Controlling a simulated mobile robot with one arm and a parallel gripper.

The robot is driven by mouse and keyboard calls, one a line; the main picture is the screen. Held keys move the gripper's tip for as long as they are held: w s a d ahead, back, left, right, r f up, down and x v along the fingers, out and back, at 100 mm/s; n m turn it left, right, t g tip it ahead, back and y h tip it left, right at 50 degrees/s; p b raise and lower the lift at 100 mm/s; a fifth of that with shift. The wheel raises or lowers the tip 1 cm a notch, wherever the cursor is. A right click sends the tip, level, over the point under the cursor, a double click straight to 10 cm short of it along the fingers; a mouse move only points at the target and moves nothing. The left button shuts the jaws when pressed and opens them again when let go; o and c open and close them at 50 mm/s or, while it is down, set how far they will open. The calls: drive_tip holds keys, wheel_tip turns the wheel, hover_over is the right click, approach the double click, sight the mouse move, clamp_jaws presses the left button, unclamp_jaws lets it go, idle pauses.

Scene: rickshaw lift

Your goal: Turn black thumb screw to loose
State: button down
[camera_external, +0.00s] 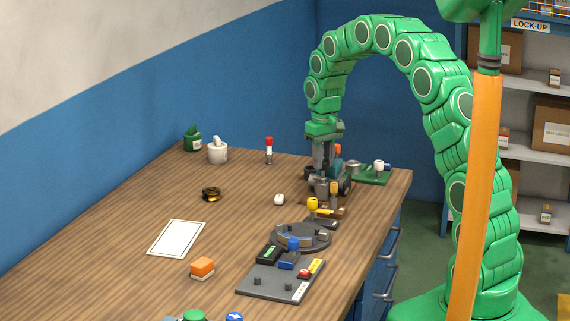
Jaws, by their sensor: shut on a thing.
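My gripper (322,184) points straight down at the end of the green arm, near the back right of the wooden table. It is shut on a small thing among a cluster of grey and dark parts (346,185). The thing between the fingers is too small and too covered to make out. I cannot pick out the black thumb screw for certain; it may be hidden by the fingers or the parts around them. Whether it is tight or loose cannot be seen.
A green tray (374,177) with a white mug (379,166) stands right of my gripper. The table's left middle is mostly clear around a white sheet (177,238).

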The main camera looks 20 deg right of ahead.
drive_tip(key=shift+r+n, duration=0.1)
drive_tip(key=shift+n, duration=1.8)
drive_tip(key=c, duration=0.9)
unclamp_jaws()
drive_tip(key=shift+r, duration=3.9)
